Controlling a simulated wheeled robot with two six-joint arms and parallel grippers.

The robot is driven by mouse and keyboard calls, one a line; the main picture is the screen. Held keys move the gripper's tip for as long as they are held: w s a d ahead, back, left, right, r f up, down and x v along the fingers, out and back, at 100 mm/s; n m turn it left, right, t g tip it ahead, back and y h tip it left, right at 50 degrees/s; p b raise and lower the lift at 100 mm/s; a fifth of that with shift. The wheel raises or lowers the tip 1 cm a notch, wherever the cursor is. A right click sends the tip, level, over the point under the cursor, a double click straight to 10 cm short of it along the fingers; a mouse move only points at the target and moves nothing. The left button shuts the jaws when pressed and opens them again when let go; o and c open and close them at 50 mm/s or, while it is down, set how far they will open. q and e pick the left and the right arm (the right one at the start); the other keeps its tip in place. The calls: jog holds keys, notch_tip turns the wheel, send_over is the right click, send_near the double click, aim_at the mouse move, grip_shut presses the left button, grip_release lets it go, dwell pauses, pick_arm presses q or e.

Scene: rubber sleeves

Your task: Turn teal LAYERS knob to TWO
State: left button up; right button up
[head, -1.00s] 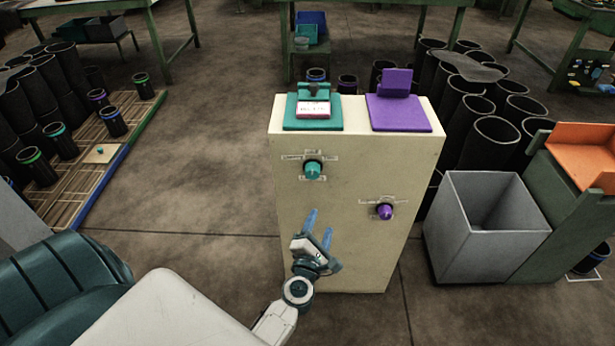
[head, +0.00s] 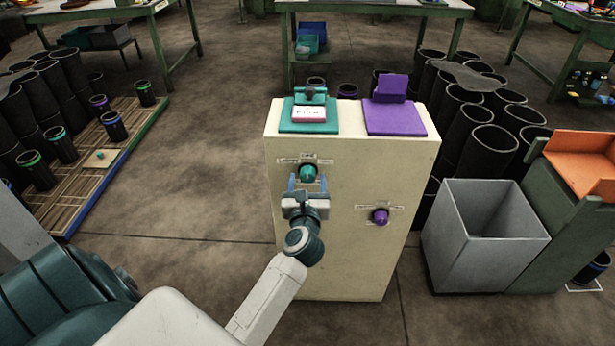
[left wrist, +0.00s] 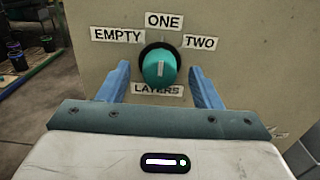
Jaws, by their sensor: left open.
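The teal LAYERS knob (head: 308,172) is on the upper front of the cream cabinet (head: 340,240). In the left wrist view the teal knob (left wrist: 158,70) has labels EMPTY at left, ONE above, TWO at right and LAYERS below. Its short white mark stands about upright, towards ONE. My left gripper (head: 307,183) is open just below the knob in the head view. In the left wrist view its blue fingers (left wrist: 159,72) flank the knob left and right with gaps, and I cannot tell how far they reach along it. My right gripper is not in view.
A purple knob (head: 380,216) sits lower right on the same cabinet face. A teal stand (head: 309,127) and a purple stand (head: 400,119) are on the cabinet top. A grey bin (head: 485,240) stands right of the cabinet.

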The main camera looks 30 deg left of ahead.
pick_arm(q)
jog(key=shift+x, duration=0.75)
jog(key=shift+w+a, duration=0.1)
jog(key=shift+w, duration=0.05)
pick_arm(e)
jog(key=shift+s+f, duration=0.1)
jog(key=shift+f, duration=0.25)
pick_arm(q)
jog(key=shift+c, duration=0.5)
jog(key=c, duration=0.9)
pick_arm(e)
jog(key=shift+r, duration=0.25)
